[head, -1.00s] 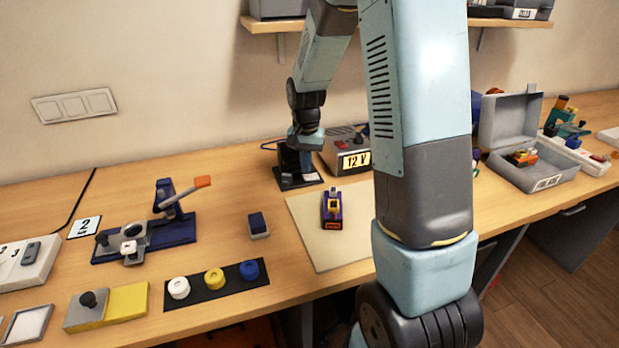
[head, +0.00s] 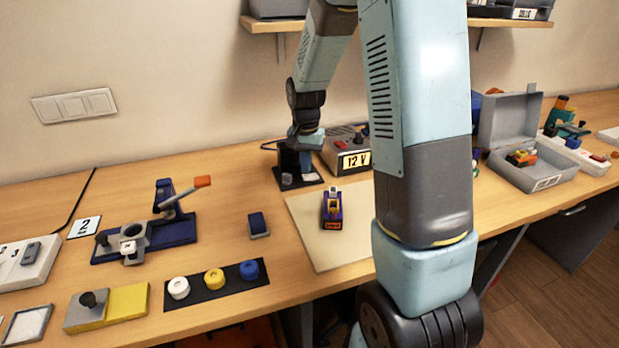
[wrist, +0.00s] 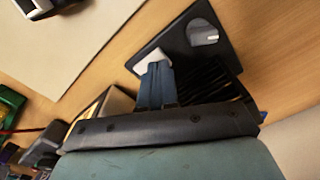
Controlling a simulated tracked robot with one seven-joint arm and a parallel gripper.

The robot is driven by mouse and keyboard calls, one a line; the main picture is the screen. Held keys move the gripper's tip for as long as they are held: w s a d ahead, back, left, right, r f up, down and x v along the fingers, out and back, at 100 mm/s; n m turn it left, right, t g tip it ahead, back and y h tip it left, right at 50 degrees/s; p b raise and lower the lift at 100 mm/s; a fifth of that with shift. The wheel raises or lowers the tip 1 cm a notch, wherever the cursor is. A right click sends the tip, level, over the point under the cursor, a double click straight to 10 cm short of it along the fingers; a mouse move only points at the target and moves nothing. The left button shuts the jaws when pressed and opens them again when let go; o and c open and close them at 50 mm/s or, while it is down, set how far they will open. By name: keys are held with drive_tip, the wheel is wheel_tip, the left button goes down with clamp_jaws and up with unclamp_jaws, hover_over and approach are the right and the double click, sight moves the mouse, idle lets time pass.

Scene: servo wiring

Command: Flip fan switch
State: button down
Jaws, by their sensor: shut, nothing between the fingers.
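The fan (head: 287,162) is a dark unit on a flat black base plate at the back of the bench, partly hidden by my wrist in the head view. In the wrist view its slatted black part (wrist: 216,74) lies right of my fingers, and a rounded grey piece (wrist: 203,33) sits on the plate. A white piece, apparently the switch (wrist: 152,60), is at the plate's edge. My gripper (wrist: 154,68) is shut and empty, its blue fingertips at the white piece and partly covering it. I cannot tell whether they touch. My gripper (head: 305,171) is low over the base in the head view.
The 12 V supply box (head: 347,150) stands close to the right of the fan. A lever fixture (head: 145,240) is at the left. Bench left of the fan is clear.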

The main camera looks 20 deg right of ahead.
sight(306, 176)
drive_tip(key=shift+f, duration=0.9)
idle(0.7)
drive_tip(key=shift+r, duration=3.55)
drive_tip(key=s+r+n+t, duration=0.3)
drive_tip(key=s+r, duration=1)
drive_tip(key=r, duration=0.1)
drive_tip(key=s+r+n+t, duration=0.2)
drive_tip(key=s+r+n, duration=0.1)
drive_tip(key=s, duration=1.1)
drive_tip(key=shift+a+r+t, duration=0.25)
drive_tip(key=shift+t, duration=0.05)
